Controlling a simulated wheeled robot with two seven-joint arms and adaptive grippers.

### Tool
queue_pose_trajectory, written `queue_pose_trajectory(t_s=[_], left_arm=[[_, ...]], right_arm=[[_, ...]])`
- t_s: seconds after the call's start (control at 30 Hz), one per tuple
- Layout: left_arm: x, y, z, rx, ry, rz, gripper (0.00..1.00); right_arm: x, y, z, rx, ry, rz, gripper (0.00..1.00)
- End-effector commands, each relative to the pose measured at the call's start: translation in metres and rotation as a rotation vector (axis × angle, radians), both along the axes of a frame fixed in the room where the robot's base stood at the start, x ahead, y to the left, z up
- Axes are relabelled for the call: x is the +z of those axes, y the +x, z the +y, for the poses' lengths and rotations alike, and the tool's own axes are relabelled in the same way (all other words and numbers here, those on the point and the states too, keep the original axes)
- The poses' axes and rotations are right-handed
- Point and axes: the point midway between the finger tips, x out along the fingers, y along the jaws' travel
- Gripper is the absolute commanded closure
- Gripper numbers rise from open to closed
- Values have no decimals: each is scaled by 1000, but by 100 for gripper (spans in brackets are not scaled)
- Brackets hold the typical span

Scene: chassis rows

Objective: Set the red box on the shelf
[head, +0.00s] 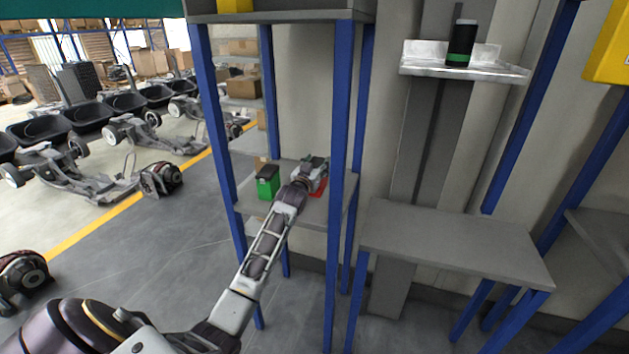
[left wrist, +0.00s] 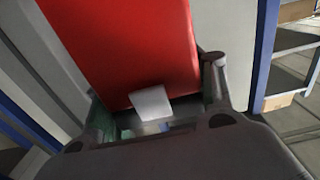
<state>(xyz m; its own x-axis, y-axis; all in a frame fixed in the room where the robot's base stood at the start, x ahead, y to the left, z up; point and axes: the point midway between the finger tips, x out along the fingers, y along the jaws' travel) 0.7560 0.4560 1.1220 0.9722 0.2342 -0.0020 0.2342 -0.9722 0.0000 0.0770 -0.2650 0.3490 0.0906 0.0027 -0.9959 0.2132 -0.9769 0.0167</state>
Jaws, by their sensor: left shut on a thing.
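The red box (head: 320,187) is at the right part of the middle shelf (head: 312,211) of a blue-posted rack, mostly hidden behind my left gripper (head: 314,171). My left gripper is shut on it. In the left wrist view the red box (left wrist: 125,45) fills the space between the fingers of my left gripper (left wrist: 155,110), with a white patch on its face. I cannot tell whether the box touches the shelf. My right gripper is not in view.
A green box (head: 267,186) with a dark top stands on the same shelf, left of my gripper. Blue posts (head: 341,120) frame the shelf closely. A bare grey table (head: 450,240) stands to the right, below a wall ledge (head: 465,70) with a dark canister.

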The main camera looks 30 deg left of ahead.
Motion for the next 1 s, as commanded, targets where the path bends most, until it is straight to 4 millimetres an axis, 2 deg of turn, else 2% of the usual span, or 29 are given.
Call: queue_pose_trajectory(t_s=[0.2,0.67,1.0], left_arm=[[-19,0,0,0,0,-3,100],[-25,0,0,0,0,-3,100],[-56,0,0,-1,-1,-3,100]], right_arm=[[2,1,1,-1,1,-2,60],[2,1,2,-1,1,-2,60],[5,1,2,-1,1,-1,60]])
